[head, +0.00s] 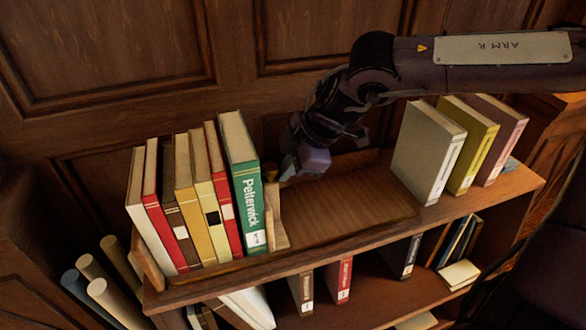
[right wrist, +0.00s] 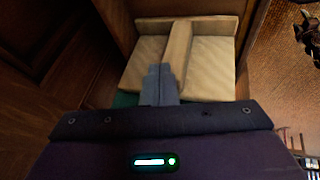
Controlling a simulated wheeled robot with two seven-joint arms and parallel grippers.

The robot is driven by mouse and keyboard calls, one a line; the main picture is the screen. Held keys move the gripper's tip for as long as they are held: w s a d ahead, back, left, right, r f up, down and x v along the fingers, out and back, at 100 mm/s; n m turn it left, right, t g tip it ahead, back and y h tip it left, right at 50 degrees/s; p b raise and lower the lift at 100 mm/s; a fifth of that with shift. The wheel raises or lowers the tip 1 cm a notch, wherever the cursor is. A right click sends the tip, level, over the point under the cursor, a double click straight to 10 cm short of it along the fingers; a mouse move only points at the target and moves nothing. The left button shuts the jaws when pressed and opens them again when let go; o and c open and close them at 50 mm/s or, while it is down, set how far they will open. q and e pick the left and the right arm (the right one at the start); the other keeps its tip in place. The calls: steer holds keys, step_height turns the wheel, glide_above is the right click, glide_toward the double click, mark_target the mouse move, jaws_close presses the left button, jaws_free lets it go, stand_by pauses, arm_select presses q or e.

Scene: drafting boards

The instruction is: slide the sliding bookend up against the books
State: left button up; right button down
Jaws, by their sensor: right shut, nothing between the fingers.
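The row of books (head: 190,205) stands at the left end of the top shelf, with a green book (head: 247,185) marked "Pelterwick" at its right end. The sliding bookend (head: 277,222) is light wood and stands right beside the green book. I cannot tell whether a thin gap is left between them. My right gripper (head: 303,165) is at the bookend's rear right, low over the shelf. In the right wrist view its shut fingers (right wrist: 160,84) lie beside the raised rib of the bookend (right wrist: 205,68); contact is unclear. My left gripper is not in view.
The shelf board (head: 345,210) is bare right of the bookend. A grey book (head: 425,155), a yellow book (head: 470,150) and another stand at the right end. Dark wood panelling (head: 110,45) rises close behind. Rolled papers (head: 100,285) stand at the lower left.

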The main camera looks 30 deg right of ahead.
steer(key=d+p+v, duration=0.1)
steer(key=p+v, duration=0.8)
steer(key=v, duration=0.1)
stand_by(0.7)
steer(key=shift+s, duration=0.1)
